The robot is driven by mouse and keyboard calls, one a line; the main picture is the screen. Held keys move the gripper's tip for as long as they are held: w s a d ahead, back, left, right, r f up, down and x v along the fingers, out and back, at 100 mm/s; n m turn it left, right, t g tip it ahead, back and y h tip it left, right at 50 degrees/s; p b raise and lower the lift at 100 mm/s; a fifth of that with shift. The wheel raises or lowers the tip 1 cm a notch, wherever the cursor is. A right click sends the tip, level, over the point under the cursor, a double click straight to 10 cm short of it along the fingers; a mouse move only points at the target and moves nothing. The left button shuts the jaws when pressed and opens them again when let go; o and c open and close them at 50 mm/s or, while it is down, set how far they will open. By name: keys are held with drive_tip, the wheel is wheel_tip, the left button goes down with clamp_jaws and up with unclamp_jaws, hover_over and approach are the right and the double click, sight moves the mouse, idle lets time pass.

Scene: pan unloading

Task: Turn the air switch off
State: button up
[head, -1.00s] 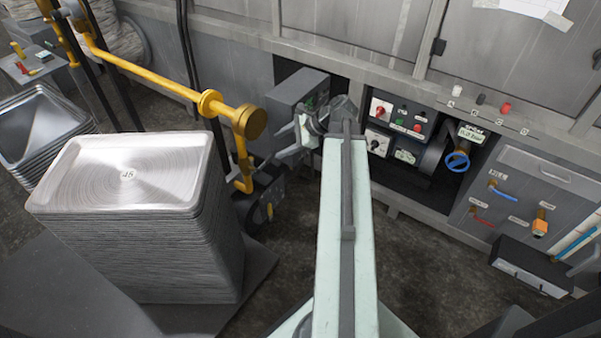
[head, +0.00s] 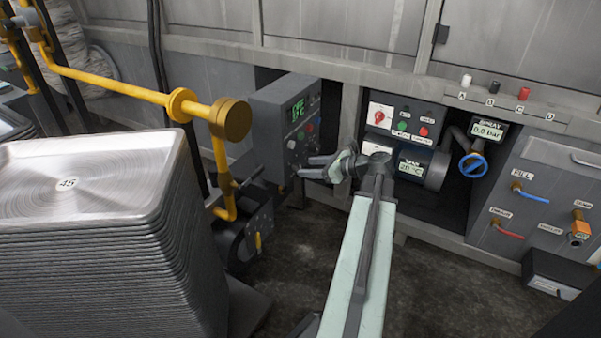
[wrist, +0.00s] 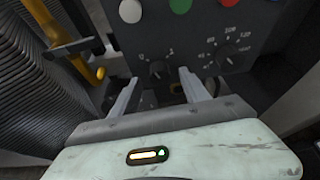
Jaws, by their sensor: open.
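A grey control box (head: 270,135) with a green-lit display (head: 297,110) stands at centre left in the head view. In the wrist view its front panel (wrist: 190,38) shows coloured buttons, a left dial knob (wrist: 157,68) and a right dial knob (wrist: 222,62). A small dark part (wrist: 175,88) sits low on the panel between my fingers; it may be the air switch, but I cannot read a label. My gripper (head: 306,167) is open in front of the panel's lower part. Its fingers (wrist: 158,79) also show in the wrist view, with nothing visibly held.
A tall stack of metal pans (head: 90,250) stands at the left, below a yellow pipe (head: 130,85). A second panel with a red switch (head: 380,113) and a blue valve wheel (head: 472,165) are to the right. Floor (head: 300,240) shows between stack and arm.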

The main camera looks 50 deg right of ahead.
sight(301, 168)
drive_tip(key=x, duration=0.3)
drive_tip(key=shift+w+f+b, duration=0.2)
drive_tip(key=shift+b, duration=0.2)
clamp_jaws()
drive_tip(key=shift+a+n+t+h+b, duration=0.15)
drive_tip(key=shift+n+h+b, duration=0.1)
drive_tip(key=shift+n+h, duration=0.4)
drive_tip(key=shift+a+n+t+h+b, duration=0.15)
drive_tip(key=shift+n+h+b, duration=0.15)
drive_tip(key=shift+n, duration=0.65)
drive_tip(key=shift+d, duration=0.1)
unclamp_jaws()
